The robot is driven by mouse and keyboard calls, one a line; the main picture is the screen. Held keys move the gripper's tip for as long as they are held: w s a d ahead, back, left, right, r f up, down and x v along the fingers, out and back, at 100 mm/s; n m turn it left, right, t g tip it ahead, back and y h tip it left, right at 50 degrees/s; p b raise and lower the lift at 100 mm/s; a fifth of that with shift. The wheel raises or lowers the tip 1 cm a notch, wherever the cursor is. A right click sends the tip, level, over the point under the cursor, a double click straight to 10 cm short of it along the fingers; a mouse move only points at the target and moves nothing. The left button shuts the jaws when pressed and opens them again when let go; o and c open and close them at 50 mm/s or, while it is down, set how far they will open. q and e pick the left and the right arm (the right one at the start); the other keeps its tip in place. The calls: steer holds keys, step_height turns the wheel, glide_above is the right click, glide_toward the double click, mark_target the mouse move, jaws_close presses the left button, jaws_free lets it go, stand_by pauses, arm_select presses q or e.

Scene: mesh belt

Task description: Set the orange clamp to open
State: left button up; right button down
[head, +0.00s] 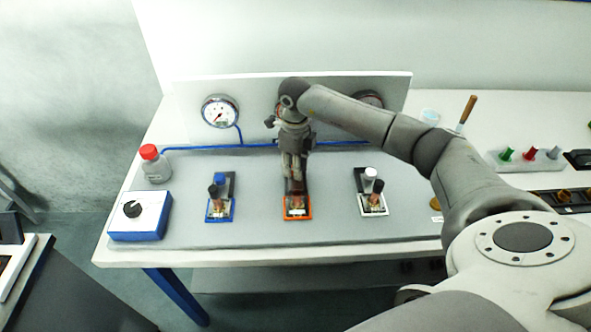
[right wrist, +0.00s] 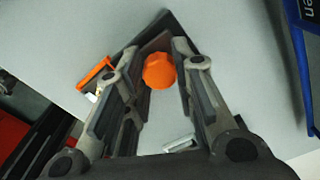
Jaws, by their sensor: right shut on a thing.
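The orange clamp (head: 297,214) sits on the grey panel in the middle of the bench, between a blue clamp (head: 219,213) and a white clamp (head: 372,206). My right gripper (head: 294,182) points down over the back of the orange clamp and hides part of it. In the right wrist view, the orange knob (right wrist: 159,71) of the clamp is between the two fingers, and my right gripper (right wrist: 165,50) is shut on it. An orange edge of its base (right wrist: 95,73) shows left of the fingers. The clamp's exact setting is hidden. My left gripper is out of view.
A pressure gauge (head: 220,111) is on the back board. Green and red knobs (head: 529,153) are at the right. The panel's front strip is clear.

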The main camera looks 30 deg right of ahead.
steer(key=c, duration=1.5)
jaws_free()
steer(key=shift+w+d+r, duration=0.15)
steer(key=shift+w+d, duration=0.05)
steer(key=o, duration=0.3)
steer(key=shift+o, duration=0.2)
steer(key=shift+r, duration=0.15)
step_height(320, 180, up, 11)
steer(key=shift+r, duration=0.2)
